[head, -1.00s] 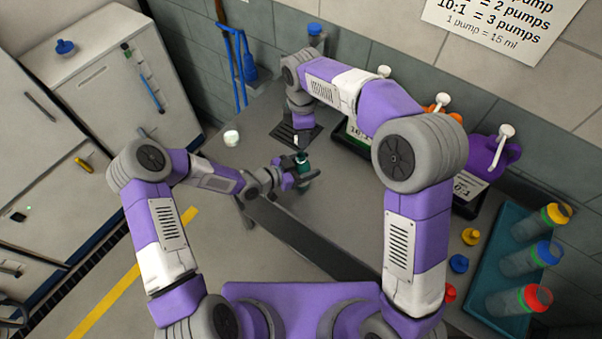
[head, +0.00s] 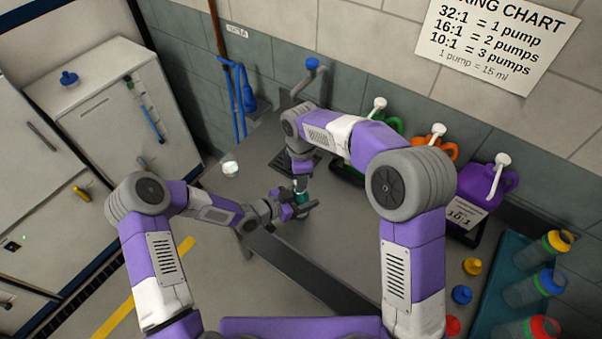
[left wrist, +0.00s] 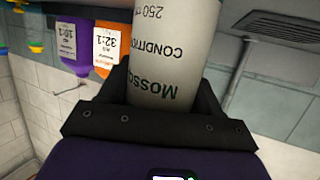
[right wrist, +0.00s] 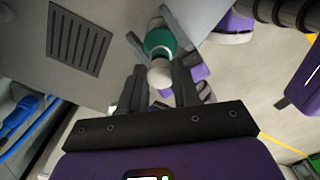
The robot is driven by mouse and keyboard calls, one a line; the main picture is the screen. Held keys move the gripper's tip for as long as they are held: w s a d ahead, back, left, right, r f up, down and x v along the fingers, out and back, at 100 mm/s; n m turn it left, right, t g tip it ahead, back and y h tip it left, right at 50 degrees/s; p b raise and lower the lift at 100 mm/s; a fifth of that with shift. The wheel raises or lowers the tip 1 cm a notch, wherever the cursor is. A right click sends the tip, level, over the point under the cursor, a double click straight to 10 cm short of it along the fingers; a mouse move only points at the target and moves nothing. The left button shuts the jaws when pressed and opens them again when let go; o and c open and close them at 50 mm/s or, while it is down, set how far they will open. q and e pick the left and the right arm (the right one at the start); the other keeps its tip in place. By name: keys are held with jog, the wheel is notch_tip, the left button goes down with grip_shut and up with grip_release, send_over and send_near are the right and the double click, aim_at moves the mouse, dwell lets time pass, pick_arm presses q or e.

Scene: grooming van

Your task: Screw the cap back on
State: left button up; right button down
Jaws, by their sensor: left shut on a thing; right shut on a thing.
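The bottle (head: 302,197) shows green above the worktop in the head view. In the left wrist view its pale body (left wrist: 165,60) carries conditioner lettering. My left gripper (head: 293,207) is shut around the body from the side. My right gripper (head: 300,178) points down just above the bottle. In the right wrist view a small whitish rounded cap (right wrist: 160,74) sits between its fingers, in line with the bottle's green part (right wrist: 159,41). I cannot tell whether the cap touches the neck, since the fingers and bottle overlap there.
A small white jar (head: 230,169) stands on the grey worktop (head: 345,235) at left. Green, orange (head: 437,147) and purple (head: 487,187) pump jugs line the wall. A teal tray (head: 487,290) with several clear bottles is at right, beside loose coloured caps (head: 461,294).

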aim_at(301, 196)
jog(key=shift+f, duration=0.1)
dwell(0.3)
jog(key=shift+f, duration=0.8)
jog(key=shift+f, duration=0.55)
jog(key=m, duration=1.6)
jog(key=shift+s+a, duration=0.15)
jog(key=shift+s, duration=0.1)
jog(key=c, duration=0.8)
grip_release()
jog(key=shift+a, duration=0.1)
